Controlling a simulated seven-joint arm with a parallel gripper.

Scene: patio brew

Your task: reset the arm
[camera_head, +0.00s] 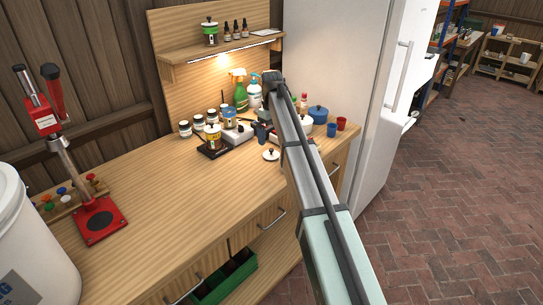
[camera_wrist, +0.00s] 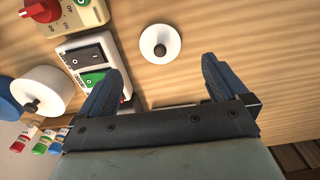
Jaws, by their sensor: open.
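My gripper (camera_wrist: 160,72) is open in the wrist view, with its two blue-black fingers spread apart and nothing between them. In the head view my gripper (camera_head: 264,131) is small and partly hidden by my arm, low over the back right of the wooden bench (camera_head: 150,200). A white round lid with a dark knob (camera_wrist: 160,43) lies on the bench just beyond the fingertips; it also shows in the head view (camera_head: 271,154). The left finger is close beside a white switch box with black and green rockers (camera_wrist: 92,60); I cannot tell whether they touch.
A unit with a red knob (camera_wrist: 40,8) and a white lidded pot (camera_wrist: 40,92) are at the left in the wrist view.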

